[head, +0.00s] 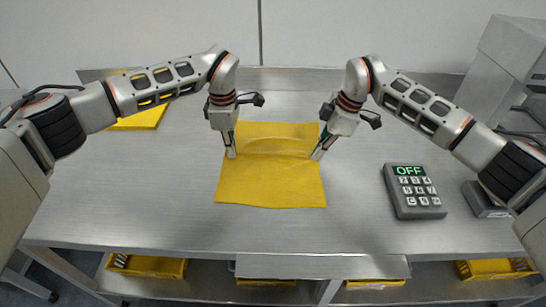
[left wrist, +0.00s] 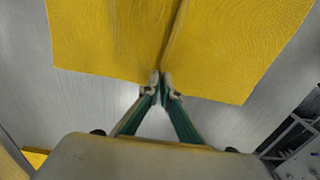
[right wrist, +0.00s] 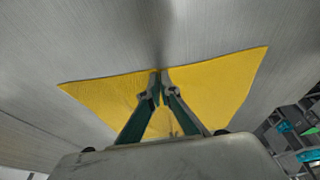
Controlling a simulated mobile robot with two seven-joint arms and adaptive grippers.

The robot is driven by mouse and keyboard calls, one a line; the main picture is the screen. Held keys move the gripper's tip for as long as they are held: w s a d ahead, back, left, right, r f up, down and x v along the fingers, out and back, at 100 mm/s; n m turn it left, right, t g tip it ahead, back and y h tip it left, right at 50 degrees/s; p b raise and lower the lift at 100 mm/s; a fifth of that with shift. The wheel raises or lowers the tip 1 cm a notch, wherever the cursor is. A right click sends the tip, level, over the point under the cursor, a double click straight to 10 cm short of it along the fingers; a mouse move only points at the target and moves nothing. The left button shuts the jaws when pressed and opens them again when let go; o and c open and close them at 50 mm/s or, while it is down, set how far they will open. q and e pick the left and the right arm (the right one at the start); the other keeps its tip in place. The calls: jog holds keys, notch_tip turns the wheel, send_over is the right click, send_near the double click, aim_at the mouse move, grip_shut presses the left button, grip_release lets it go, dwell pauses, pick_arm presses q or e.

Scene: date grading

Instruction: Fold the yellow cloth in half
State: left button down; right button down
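The yellow cloth (head: 270,185) lies on the metal table in front of me, with a raised crease across its middle between my two grippers. My left gripper (head: 231,156) is at the cloth's left edge, about halfway along it. In the left wrist view its fingertips are together on the cloth (left wrist: 225,50), and a ridge runs away from them. My right gripper (head: 316,157) is at the cloth's right edge, opposite the left one. In the right wrist view its fingertips are closed on the edge of the cloth (right wrist: 215,92).
Another flat yellow item (head: 140,119) lies at the back left, partly behind my left arm. A grey keypad with a green OFF display (head: 414,190) stands to the right of the cloth. Yellow crates (head: 150,266) sit on a shelf below. The table in front of the cloth is clear.

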dwell(0.8)
